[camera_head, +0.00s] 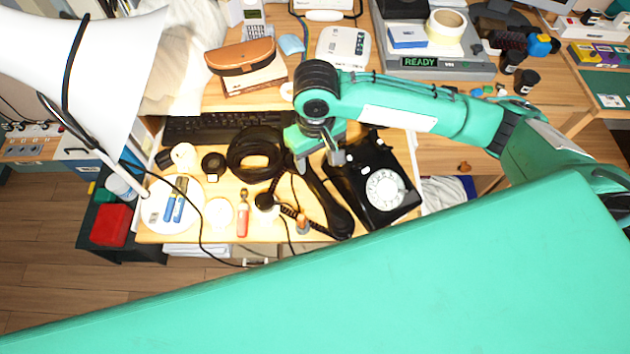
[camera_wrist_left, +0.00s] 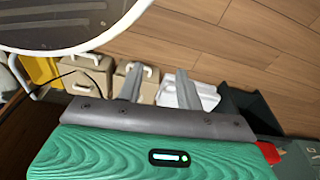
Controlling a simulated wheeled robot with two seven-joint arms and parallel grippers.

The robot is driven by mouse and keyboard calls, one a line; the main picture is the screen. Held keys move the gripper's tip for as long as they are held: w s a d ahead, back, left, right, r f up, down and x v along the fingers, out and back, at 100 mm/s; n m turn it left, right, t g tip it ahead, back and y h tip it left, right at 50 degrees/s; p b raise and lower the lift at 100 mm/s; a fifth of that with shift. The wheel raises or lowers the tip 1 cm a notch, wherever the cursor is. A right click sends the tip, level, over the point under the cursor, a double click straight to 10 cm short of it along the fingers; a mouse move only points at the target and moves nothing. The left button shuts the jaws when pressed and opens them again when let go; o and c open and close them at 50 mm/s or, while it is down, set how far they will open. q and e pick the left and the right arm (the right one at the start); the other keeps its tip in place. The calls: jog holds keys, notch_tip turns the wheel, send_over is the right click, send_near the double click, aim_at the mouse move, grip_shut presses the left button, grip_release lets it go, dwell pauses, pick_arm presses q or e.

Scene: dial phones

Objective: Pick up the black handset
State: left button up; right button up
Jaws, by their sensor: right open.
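The black dial phone (camera_head: 372,184), with a white dial, sits on the pulled-out wooden shelf in the head view. The black handset (camera_head: 328,207) lies off its cradle, just left of the phone body, with its upper end partly hidden by my right gripper. My right gripper (camera_head: 320,161) is open and points down over the handset's upper end, beside the phone's upper left corner. Whether it touches the handset I cannot tell. My left gripper (camera_wrist_left: 160,84) shows in the left wrist view with its fingers apart and empty, away from the phone.
A black cable coil (camera_head: 254,154) and a keyboard (camera_head: 215,129) lie left of the handset. A white lamp shade (camera_head: 90,60) fills the upper left.

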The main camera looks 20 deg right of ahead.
aim_at(317, 186)
notch_tip(317, 186, down, 8)
jog(key=shift+s+b, duration=0.1)
jog(key=shift+b, duration=0.4)
jog(key=f, duration=0.4)
jog(key=shift+s+d+f, duration=0.1)
jog(key=shift+s+f, duration=0.25)
jog(key=shift+f, duration=0.4)
pick_arm(q)
jog(key=r, duration=0.1)
jog(key=w+r, duration=0.1)
jog(key=r, duration=0.1)
jog(key=w+r, duration=0.1)
jog(key=shift+w+d+r, duration=0.15)
jog(key=shift+d+r, duration=0.1)
jog(key=shift+d, duration=0.15)
pick_arm(e)
jog(key=shift+c, duration=0.4)
pick_arm(q)
jog(key=shift+s+f, duration=0.1)
jog(key=shift+s, duration=0.1)
pick_arm(e)
jog(key=shift+r, duration=0.1)
grip_shut()
